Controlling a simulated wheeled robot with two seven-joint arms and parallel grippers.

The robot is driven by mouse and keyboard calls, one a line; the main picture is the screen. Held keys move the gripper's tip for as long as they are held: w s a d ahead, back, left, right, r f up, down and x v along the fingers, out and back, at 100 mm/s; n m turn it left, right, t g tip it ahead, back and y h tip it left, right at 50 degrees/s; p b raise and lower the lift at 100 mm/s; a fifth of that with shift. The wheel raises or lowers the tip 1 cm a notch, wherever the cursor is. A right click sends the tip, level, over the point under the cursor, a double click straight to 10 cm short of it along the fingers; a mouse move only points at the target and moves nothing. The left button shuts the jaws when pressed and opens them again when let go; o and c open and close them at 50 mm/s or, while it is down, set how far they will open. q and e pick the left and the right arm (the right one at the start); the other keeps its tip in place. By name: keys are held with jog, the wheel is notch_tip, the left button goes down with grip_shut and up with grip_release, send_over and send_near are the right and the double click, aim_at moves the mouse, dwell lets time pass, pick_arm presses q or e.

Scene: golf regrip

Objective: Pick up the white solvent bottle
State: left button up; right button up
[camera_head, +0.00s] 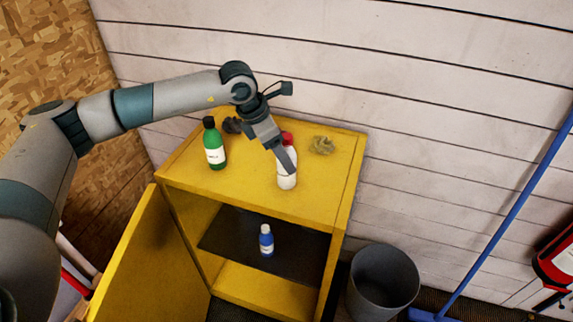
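A white bottle with a red cap (287,181) stands upright on top of the yellow cabinet (240,185), near the middle. My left gripper (285,161) reaches down from the upper left and overlaps the bottle in the picture, covering part of its upper side. Only one finger shows clearly, in front of the bottle; the other is hidden, so I cannot tell whether the fingers are closed on it. My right gripper is not in view.
A green bottle (215,147) stands left on the cabinet top, with a dark lump (232,125) behind it. A tan crumpled rag (322,145) lies to the right. A blue bottle (266,241) is on the shelf below. The cabinet door (140,262) hangs open. A grey bin (383,285) stands right.

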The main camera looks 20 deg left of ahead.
pick_arm(q)
jog(key=p+x, duration=0.2)
jog(key=x, duration=0.1)
jog(key=shift+f, duration=0.15)
jog(key=shift+w+d+f+p, duration=0.15)
jog(key=shift+f+p, duration=0.2)
jog(key=shift+f, duration=0.3)
jog(key=c, duration=1.2)
